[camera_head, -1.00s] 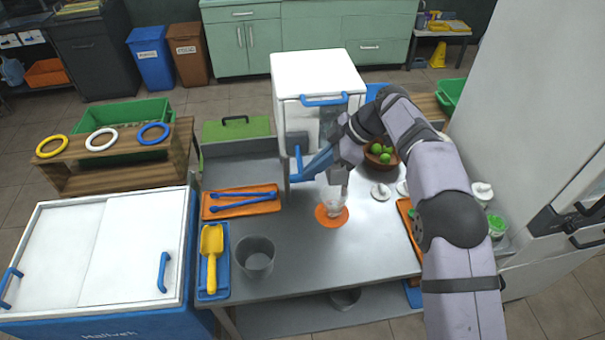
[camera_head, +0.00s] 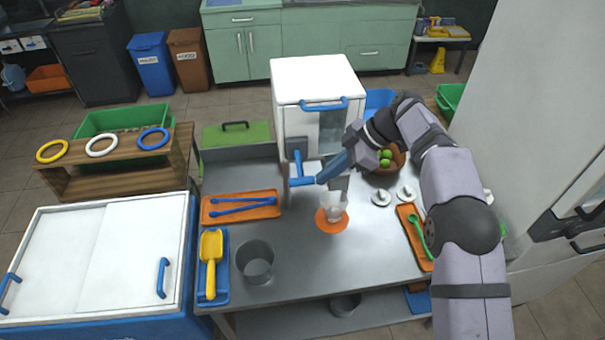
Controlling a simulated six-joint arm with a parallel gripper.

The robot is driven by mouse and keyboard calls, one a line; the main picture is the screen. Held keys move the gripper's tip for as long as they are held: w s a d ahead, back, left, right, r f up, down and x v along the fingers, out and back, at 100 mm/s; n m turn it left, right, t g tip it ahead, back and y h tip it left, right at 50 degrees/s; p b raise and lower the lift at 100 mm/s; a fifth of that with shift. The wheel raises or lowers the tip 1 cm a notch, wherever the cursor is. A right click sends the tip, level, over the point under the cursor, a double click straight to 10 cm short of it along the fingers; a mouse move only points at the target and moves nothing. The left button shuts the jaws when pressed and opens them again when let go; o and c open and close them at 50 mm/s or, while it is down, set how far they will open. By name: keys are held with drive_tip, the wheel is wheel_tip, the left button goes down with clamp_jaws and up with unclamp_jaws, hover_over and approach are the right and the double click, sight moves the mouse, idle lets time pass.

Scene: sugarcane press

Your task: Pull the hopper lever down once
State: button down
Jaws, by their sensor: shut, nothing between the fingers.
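A white machine (camera_head: 312,80) with a blue handle (camera_head: 324,105) stands at the back of the metal table. The blue lever (camera_head: 298,161) is at its lower front left, with an upright part and a sideways part low down. My gripper (camera_head: 325,174) is shut and empty, reaching in from the right beside the lever's low end. Whether it touches the lever is unclear, because the blue parts overlap. A clear cup (camera_head: 334,206) stands on an orange coaster (camera_head: 331,224) below my gripper.
An orange tray (camera_head: 240,207) with blue tongs, a yellow scoop (camera_head: 211,262) and a grey bucket (camera_head: 255,262) are on the left. A bowl of limes (camera_head: 386,158), white lids (camera_head: 381,197) and an orange tray with a green spoon (camera_head: 418,235) are on the right.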

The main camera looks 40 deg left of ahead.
drive_tip(key=v, duration=0.7)
drive_tip(key=shift+b, duration=0.4)
drive_tip(key=shift+d+r, duration=0.1)
idle(0.4)
drive_tip(key=shift+w, duration=0.1)
drive_tip(key=d+f+m+t+h, duration=0.2)
drive_tip(key=d+m, duration=0.5)
drive_tip(key=d, duration=0.5)
drive_tip(key=d+f+m+t+h, duration=0.1)
drive_tip(key=d+f+m, duration=0.1)
drive_tip(key=d+m, duration=0.7)
drive_tip(key=s+d+f+m+h, duration=0.1)
drive_tip(key=s+d+f+m, duration=0.1)
drive_tip(key=s+d, duration=0.4)
drive_tip(key=s+d+f+m+h, duration=0.1)
drive_tip(key=s+d+f+m, duration=0.2)
drive_tip(key=s+d, duration=0.4)
drive_tip(key=s+d+f+m+t+h, duration=0.1)
drive_tip(key=s+d+f+m, duration=0.2)
drive_tip(key=s+d, duration=0.3)
drive_tip(key=shift+s+d+f+m, duration=0.3)
drive_tip(key=shift+d+m, duration=0.1)
drive_tip(key=shift+d, duration=0.15)
